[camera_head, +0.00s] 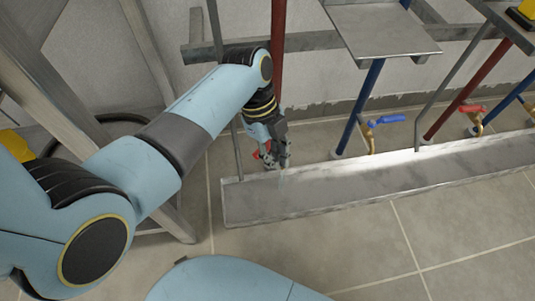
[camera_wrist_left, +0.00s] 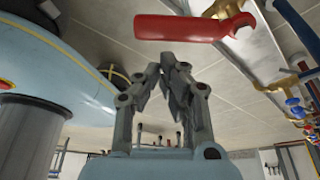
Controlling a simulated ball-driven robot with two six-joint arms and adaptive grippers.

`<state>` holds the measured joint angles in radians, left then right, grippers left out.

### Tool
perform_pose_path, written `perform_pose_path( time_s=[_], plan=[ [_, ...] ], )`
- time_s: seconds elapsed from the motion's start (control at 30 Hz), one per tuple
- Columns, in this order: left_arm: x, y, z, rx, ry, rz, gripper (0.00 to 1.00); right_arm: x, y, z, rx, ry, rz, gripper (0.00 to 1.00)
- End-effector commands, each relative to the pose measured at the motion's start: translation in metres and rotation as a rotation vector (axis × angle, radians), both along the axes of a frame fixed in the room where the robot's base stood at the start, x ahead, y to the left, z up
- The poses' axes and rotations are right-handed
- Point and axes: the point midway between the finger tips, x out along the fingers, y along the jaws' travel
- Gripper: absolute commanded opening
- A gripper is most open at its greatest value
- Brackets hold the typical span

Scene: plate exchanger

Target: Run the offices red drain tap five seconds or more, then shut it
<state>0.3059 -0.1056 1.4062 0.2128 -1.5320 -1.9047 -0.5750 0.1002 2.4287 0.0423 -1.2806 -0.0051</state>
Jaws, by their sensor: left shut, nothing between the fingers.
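A red tap handle (camera_wrist_left: 190,28) on a brass body (camera_wrist_left: 226,8) crosses the top of the left wrist view, its free end pointing left. In the head view a little of this red handle (camera_head: 262,154) shows beside my left gripper (camera_head: 284,162), which hides most of the tap. My left gripper's fingers (camera_wrist_left: 168,68) are shut and empty, with the tips close below the handle in the left wrist view; I cannot tell if they touch it. No label naming the offices is readable. I cannot tell whether water runs. My right gripper is out of view.
A long metal drain trough (camera_head: 330,190) lies on the tiled floor below the taps. To the right stand a blue-handled tap (camera_head: 388,120) and another red-handled tap (camera_head: 472,108). Metal shelves (camera_head: 370,28) and upright pipes stand behind. Tiled floor in front is clear.

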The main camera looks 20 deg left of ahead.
Motion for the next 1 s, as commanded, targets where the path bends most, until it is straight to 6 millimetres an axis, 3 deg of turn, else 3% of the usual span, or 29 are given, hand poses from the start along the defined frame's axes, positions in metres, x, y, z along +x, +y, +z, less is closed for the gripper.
perform_pose_path(
  time_s=[0.63, 1.0],
  plan=[
    [0.0024, 0.003, 0.0013, -0.001, 0.0, -0.019, 0.0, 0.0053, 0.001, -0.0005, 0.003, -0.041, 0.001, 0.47],
    [0.0028, 0.008, 0.0017, 0.0, -0.002, -0.085, 0.0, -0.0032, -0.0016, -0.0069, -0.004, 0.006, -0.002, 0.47]
  ],
)
